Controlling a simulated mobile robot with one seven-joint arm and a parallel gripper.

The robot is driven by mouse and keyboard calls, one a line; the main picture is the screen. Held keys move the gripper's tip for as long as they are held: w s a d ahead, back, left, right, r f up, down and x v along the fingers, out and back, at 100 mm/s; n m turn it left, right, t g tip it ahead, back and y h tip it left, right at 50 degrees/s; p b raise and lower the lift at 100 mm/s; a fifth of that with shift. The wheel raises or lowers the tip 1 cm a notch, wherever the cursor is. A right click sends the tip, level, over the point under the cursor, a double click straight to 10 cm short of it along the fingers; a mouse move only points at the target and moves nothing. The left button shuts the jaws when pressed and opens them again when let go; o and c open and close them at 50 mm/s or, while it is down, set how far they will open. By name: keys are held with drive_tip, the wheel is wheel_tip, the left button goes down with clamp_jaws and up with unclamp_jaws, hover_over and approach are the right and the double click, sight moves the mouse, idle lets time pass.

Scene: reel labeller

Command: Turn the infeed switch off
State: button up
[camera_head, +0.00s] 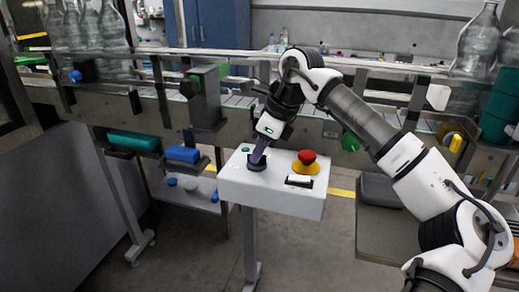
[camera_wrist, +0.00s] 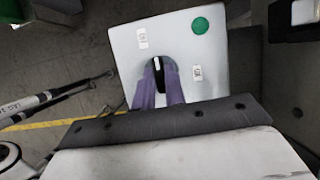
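A white control box (camera_head: 272,196) stands on a post in front of the conveyor. The infeed switch appears to be the black rotary knob on its top; it shows in the wrist view (camera_wrist: 157,72) with a white mark pointing up and slightly left. Two small labels flank it, too small to read. My gripper (camera_head: 258,157) comes down onto the knob from above. In the wrist view, its purple fingers (camera_wrist: 160,82) stand on either side of the knob's handle and look closed on it. The fingers hide part of the knob in the head view.
A red emergency button (camera_head: 307,157) on a yellow base sits right of the knob. A green button (camera_wrist: 200,26) is also on the box. The conveyor (camera_head: 220,115) runs behind, with clear bottles (camera_head: 100,28) at left. Coloured bins sit below.

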drive_tip(key=o, duration=0.4)
drive_tip(key=shift+o, duration=0.2)
drive_tip(key=v, duration=1.4)
drive_tip(key=shift+b, duration=0.45)
drive_tip(key=shift+a+f, duration=0.1)
